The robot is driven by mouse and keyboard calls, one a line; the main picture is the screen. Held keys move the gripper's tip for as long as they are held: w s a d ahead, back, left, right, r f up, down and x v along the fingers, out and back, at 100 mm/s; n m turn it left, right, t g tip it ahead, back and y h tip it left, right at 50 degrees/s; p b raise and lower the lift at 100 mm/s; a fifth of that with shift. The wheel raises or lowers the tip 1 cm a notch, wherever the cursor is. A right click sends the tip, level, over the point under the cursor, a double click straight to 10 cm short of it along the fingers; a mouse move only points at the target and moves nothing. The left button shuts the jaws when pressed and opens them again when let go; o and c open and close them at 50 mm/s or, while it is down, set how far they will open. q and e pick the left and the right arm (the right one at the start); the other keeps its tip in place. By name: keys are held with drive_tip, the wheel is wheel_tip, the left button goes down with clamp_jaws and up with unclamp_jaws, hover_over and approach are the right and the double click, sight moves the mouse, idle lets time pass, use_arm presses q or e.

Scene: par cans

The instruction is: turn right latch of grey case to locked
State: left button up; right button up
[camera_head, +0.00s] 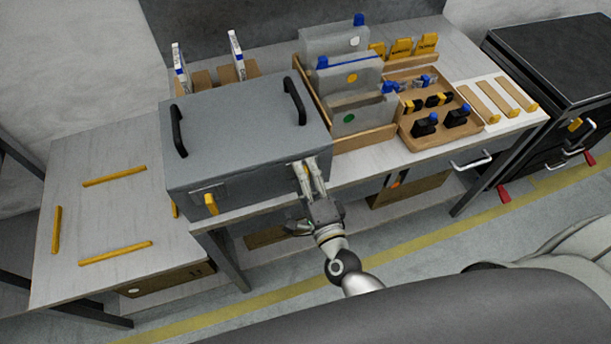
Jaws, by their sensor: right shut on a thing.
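The grey case (245,135) stands closed on the workbench, with two black handles on its lid. Its left latch (211,204) is yellow and hangs down on the front face. My right gripper (306,168) is at the right part of the case's front face, with its fingers pointing up and away from me. It is shut on the right latch, which the fingers mostly hide; how far the latch is turned cannot be told. My left gripper is not in view.
A wooden rack (362,136) with grey panels stands right of the case, close to my right gripper. A wooden tray (427,140) holds small black and blue parts. A lower table (98,215) with yellow strips is at the left. The floor in front is clear.

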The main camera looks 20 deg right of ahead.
drive_tip(key=o, duration=1)
drive_tip(key=s, duration=1.2)
drive_tip(key=shift+d, duration=0.25)
drive_tip(key=shift+f, duration=0.1)
